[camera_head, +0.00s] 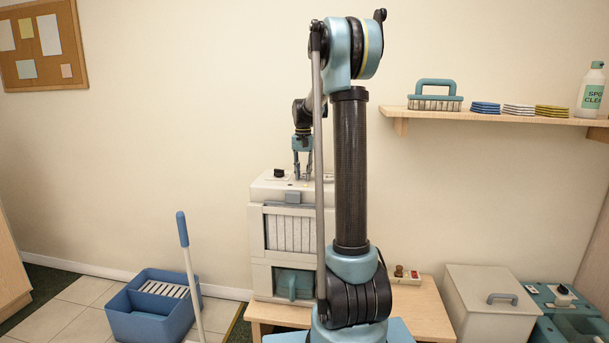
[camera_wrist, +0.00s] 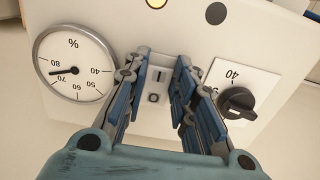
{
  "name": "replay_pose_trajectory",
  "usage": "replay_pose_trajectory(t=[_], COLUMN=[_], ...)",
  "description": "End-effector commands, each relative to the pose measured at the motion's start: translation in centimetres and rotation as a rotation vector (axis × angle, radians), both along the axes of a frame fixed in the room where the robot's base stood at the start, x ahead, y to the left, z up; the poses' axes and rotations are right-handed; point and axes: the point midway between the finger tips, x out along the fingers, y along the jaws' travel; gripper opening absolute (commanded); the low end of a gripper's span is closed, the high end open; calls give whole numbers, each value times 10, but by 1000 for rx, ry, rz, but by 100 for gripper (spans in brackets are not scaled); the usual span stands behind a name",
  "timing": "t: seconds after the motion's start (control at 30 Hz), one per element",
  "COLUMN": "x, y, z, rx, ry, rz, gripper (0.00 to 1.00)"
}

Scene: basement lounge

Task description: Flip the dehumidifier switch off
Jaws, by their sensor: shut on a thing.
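The dehumidifier (camera_head: 257,235) is a white box with a grille and a blue-tinted tank on a wooden table. Its top panel (camera_wrist: 185,30) fills the wrist view. My gripper (camera_head: 302,176) points down at that panel. In the wrist view my gripper (camera_wrist: 164,68) has its blue-padded fingers on both sides of a small switch (camera_wrist: 158,76) on a white plate marked with a line and a circle. The fingers are shut on the switch, though contact at the tips is hard to see. I cannot tell which way the switch is set.
A round % gauge (camera_wrist: 75,65) is left of the fingers and a black knob (camera_wrist: 238,102) right. A blue bucket (camera_head: 150,318) stands left, a lidded bin (camera_head: 480,290) right, below a shelf (camera_head: 500,116).

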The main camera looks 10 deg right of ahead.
Motion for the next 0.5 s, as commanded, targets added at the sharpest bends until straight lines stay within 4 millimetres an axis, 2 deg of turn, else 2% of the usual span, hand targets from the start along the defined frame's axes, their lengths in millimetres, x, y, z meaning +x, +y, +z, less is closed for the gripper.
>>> replay_pose_trajectory(t=[0.5], x=[7], y=[-3], z=[3], rx=[74], ry=[225], rz=[-1], gripper=[1])
